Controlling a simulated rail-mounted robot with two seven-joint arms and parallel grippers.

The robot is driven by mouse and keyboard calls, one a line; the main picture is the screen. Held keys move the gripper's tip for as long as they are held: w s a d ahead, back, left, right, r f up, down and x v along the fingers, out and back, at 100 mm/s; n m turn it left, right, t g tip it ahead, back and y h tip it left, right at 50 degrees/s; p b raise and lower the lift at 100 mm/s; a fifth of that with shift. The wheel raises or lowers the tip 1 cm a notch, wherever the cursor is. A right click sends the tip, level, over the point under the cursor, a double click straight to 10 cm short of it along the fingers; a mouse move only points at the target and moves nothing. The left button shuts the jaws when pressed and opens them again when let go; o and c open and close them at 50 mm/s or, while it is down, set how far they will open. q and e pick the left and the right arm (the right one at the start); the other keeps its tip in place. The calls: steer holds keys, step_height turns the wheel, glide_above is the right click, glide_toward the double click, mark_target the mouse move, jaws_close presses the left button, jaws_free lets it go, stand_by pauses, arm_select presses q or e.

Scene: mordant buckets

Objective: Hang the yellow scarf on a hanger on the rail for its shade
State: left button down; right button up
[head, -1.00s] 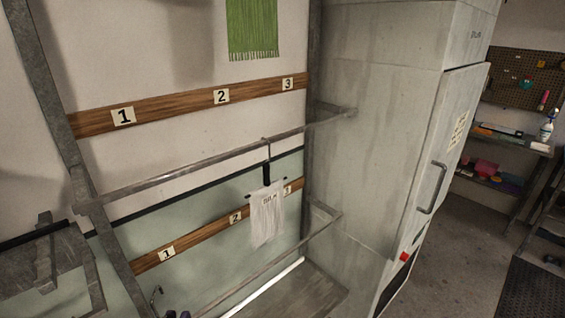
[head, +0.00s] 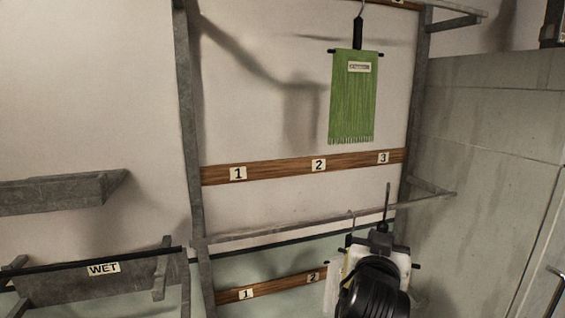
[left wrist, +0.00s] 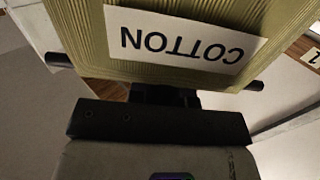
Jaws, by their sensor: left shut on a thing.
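The yellow scarf (left wrist: 270,20) fills the top of the left wrist view as olive-yellow ribbed cloth. It hangs on a black hanger (left wrist: 256,86) and bears a COTTON label (left wrist: 185,38). My left gripper (left wrist: 165,93) is shut on the hanger's neck. In the head view my left gripper (head: 381,240) is low at right, in front of the lower rail (head: 270,229). A thin upright hook (head: 388,198) rises above it. My arm hides most of the yellow scarf there. My right gripper is not in view.
A green scarf (head: 350,105) hangs on a black hanger higher up. Wooden boards (head: 270,170) carry numbers 1, 2 and 3. A hook (head: 352,215) sits on the lower rail beside my gripper. The rail's left part is bare. A WET rack (head: 75,285) stands at left.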

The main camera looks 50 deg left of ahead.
arm_select(q)
steer(key=s+a+r+n+g+y+p, duration=0.2)
steer(key=a+r+n+g+y, duration=0.1)
steer(key=r, duration=0.9)
steer(key=s+a+r+n+g+y+p, duration=0.2)
steer(key=a+r+y, duration=0.15)
steer(key=r, duration=0.85)
steer(key=s+a+r+n+g+y+p, duration=0.1)
steer(key=s+a+r+n+g, duration=0.1)
steer(key=s+r, duration=0.5)
steer(key=s+a+r+n+g+y+p, duration=0.1)
steer(key=s+a+r+g+p, duration=0.2)
steer(key=r, duration=0.7)
steer(key=s+f+x, duration=0.1)
steer(key=f+x, duration=0.1)
steer(key=x, duration=1.2)
steer(key=shift+a+f+p, duration=0.4)
steer(key=shift+p, duration=0.05)
steer(key=shift+h, duration=0.25)
